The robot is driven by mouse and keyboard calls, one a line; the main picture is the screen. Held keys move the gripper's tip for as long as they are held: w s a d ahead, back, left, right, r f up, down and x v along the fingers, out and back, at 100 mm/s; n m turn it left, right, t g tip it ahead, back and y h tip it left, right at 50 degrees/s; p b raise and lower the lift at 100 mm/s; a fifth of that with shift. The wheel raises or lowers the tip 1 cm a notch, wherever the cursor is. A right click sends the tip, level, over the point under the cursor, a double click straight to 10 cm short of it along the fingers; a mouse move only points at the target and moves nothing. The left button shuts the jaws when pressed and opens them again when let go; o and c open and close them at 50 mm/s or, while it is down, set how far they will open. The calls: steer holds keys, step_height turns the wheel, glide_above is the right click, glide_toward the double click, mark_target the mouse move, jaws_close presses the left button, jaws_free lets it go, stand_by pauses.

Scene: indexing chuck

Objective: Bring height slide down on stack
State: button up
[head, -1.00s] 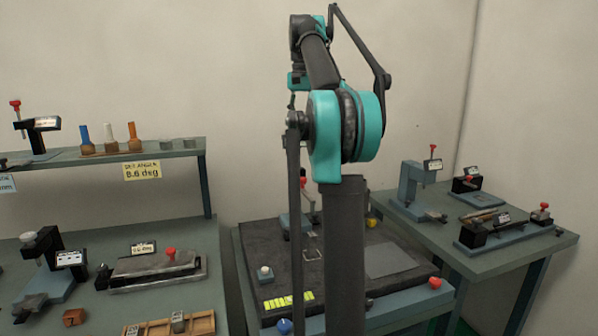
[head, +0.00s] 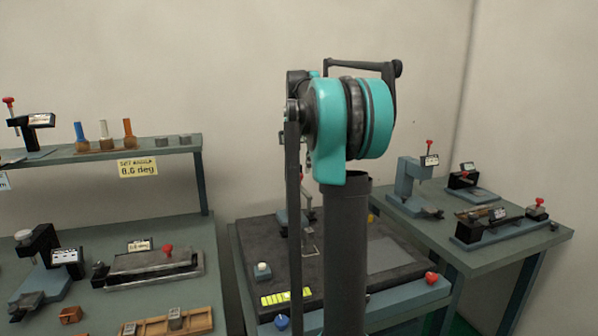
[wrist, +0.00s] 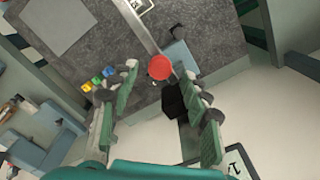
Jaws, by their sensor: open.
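In the wrist view a round red knob (wrist: 159,67) is seen from above, between the two green fingers of my open gripper (wrist: 158,80). A pale metal bar (wrist: 139,24) runs up-left from the knob, and a blue-grey base (wrist: 181,57) lies beside it. In the head view the height gauge (head: 283,218) stands at the back of the dark plate (head: 252,238), partly hidden by my arm. I cannot tell whether the fingers touch the knob. The stack is not clearly distinguishable. My gripper is hidden in the head view.
A left bench (head: 190,230) and a right table (head: 490,262) hold other fixtures.

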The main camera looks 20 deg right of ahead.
mark_target(299, 184)
steer(key=shift+f, duration=1.15)
steer(key=shift+c, duration=0.6)
steer(key=c, duration=0.7)
step_height(299, 184, down, 7)
steer(key=shift+f, duration=0.1)
steer(key=o, duration=0.8)
